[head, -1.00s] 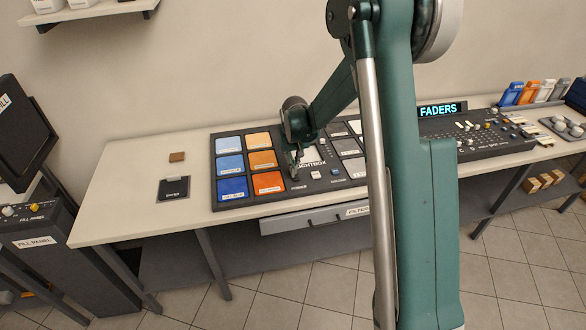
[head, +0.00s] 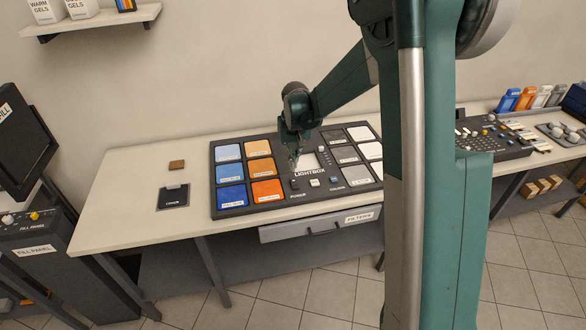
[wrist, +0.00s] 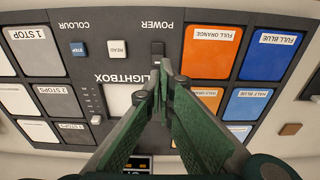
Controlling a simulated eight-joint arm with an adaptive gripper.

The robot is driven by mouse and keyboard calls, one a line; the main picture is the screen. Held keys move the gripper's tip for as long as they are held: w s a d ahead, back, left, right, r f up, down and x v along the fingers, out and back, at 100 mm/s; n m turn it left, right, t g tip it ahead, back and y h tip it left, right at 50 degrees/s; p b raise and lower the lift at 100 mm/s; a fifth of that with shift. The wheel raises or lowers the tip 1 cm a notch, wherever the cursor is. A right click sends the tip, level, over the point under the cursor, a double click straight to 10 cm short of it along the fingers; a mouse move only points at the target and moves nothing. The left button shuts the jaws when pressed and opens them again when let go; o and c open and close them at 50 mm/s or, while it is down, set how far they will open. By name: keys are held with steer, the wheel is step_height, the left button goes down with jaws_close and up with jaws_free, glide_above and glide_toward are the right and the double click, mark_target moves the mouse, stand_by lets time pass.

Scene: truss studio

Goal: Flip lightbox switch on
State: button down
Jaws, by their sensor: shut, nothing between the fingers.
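The lightbox (head: 235,212) is a dark panel on the pale table, with coloured and grey gel swatches around a small pale screen (head: 307,161). Its power switch (head: 295,184) is a small dark piece above the POWER label; in the wrist view the switch (wrist: 157,48) shows just beyond my fingertips. My gripper (head: 294,164) is shut and empty, pointing down over the panel near the switch. In the wrist view the fingers (wrist: 161,80) meet beside the screen's edge. I cannot tell whether they touch the panel or which way the switch is set.
A white READ button (head: 315,182) and a blue STEP button (head: 334,180) sit right of the switch. A dark card (head: 173,197) and a brown block (head: 177,165) lie on the table's left. A fader console (head: 490,138) stands at right, partly behind my arm.

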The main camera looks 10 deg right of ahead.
step_height(320, 180, up, 4)
steer(key=r, duration=0.1)
glide_above(295, 181)
steer(key=s+a, duration=0.1)
steer(key=s, duration=0.1)
steer(key=shift+w+f, duration=0.1)
steer(key=shift+f, duration=0.15)
steer(key=shift+s+d+t+p, duration=0.3)
steer(key=shift+s+t+p, duration=0.05)
steer(key=shift+s+t, duration=0.4)
steer(key=shift+s+d+t+p, duration=0.25)
steer(key=shift+s+t+p, duration=0.1)
steer(key=shift+s+t, duration=0.35)
steer(key=shift+w+f, duration=0.1)
steer(key=shift+x, duration=6.85)
